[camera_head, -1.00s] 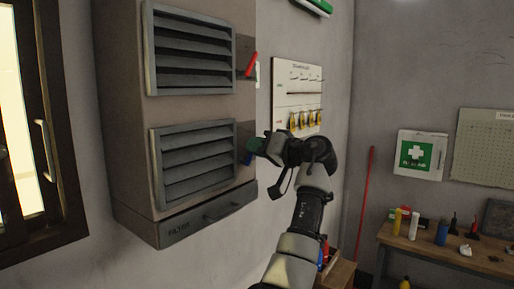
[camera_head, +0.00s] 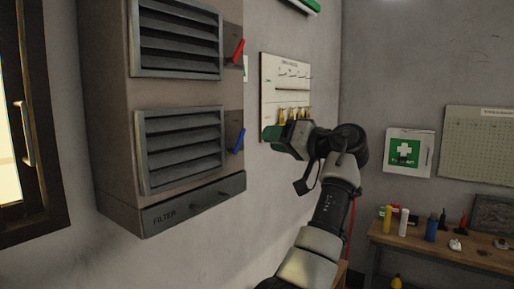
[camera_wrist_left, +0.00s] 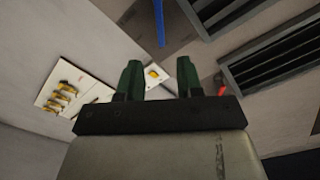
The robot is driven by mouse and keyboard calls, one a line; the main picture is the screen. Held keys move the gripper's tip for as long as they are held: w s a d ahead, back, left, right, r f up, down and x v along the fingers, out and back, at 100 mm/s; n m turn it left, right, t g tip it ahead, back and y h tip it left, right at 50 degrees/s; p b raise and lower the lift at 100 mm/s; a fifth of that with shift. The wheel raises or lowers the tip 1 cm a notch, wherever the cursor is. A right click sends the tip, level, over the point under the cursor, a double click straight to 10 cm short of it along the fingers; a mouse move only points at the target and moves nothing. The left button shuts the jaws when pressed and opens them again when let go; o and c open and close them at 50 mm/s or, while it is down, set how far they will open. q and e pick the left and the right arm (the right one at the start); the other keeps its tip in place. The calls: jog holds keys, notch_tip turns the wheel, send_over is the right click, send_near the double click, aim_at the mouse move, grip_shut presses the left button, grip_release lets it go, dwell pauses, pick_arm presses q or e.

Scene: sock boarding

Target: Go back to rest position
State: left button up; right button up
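My left gripper (camera_head: 273,134) is in the middle of the head view, with dark green fingers, to the right of the wall cabinet and apart from it. In the left wrist view the gripper's two fingers (camera_wrist_left: 158,64) stand apart with nothing between them, so it is open and empty. A blue lever (camera_head: 239,141) is on the cabinet's side by the lower louvre, clear of the gripper; it also shows in the left wrist view (camera_wrist_left: 159,22). A red lever (camera_head: 238,51) is above it. My right gripper is not in view.
The cabinet (camera_head: 108,120) has two louvred vents and a drawer marked FILTER (camera_head: 190,205). A tag board (camera_head: 270,85) hangs on the wall behind the gripper. A wooden bench (camera_head: 460,253) with bottles stands at the right, below a first-aid box (camera_head: 409,153).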

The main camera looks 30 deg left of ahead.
pick_arm(q)
jog(key=shift+s+d, duration=0.1)
jog(key=shift+d, duration=0.95)
